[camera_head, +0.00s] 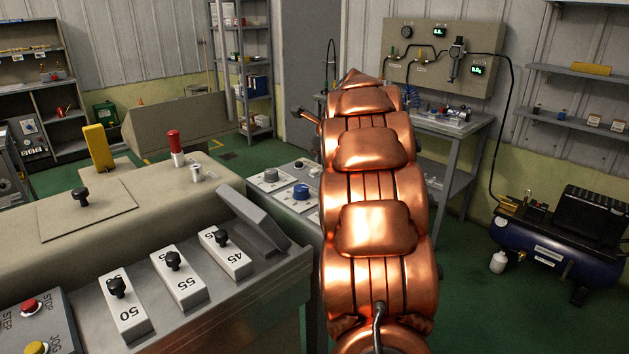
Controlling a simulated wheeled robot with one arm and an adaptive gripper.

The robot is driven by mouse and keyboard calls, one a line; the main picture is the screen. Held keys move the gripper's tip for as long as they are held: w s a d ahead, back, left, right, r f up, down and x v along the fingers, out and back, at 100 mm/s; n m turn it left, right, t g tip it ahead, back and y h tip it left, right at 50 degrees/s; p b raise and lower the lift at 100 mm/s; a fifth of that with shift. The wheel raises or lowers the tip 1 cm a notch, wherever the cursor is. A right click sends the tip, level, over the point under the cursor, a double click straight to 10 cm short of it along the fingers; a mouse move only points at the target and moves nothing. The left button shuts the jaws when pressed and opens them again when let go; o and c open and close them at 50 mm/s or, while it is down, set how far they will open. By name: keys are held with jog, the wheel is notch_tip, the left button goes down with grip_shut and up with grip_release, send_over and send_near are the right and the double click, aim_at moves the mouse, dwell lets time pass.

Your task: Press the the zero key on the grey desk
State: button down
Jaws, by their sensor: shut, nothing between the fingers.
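A grey desk (292,221) stands in the middle, left of my copper-coloured arm. On it are small light plates, one with a blue knob (301,191), one with a grey knob (271,175) and one with a dark one (299,164). Their labels are too small to read, so I cannot tell which is the zero key. My arm hides the desk's right part. A slim part of my gripper (305,117) shows left of the arm, above the desk's far edge, shut with nothing held. The rest of it is hidden.
A beige machine (128,226) at left carries white blocks marked 50, 55 and 45 (226,254) with black knobs. A STOP and JOG panel (34,325) is at lower left. A workbench (458,124) and compressor (560,240) stand at right, with green floor between.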

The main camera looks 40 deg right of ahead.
aim_at(315, 171)
jog(key=shift+f, duration=1.25)
jog(key=shift+f, duration=0.15)
dwell(0.4)
jog(key=shift+f, duration=0.25)
jog(key=shift+f+p, duration=0.35)
jog(key=shift+f, duration=0.15)
dwell(1.0)
jog(key=shift+r, duration=0.1)
jog(key=shift+r+p, duration=0.85)
jog(key=shift+p, duration=0.35)
notch_tip(315, 171, up, 5)
jog(key=p, duration=0.5)
jog(key=shift+p, duration=0.3)
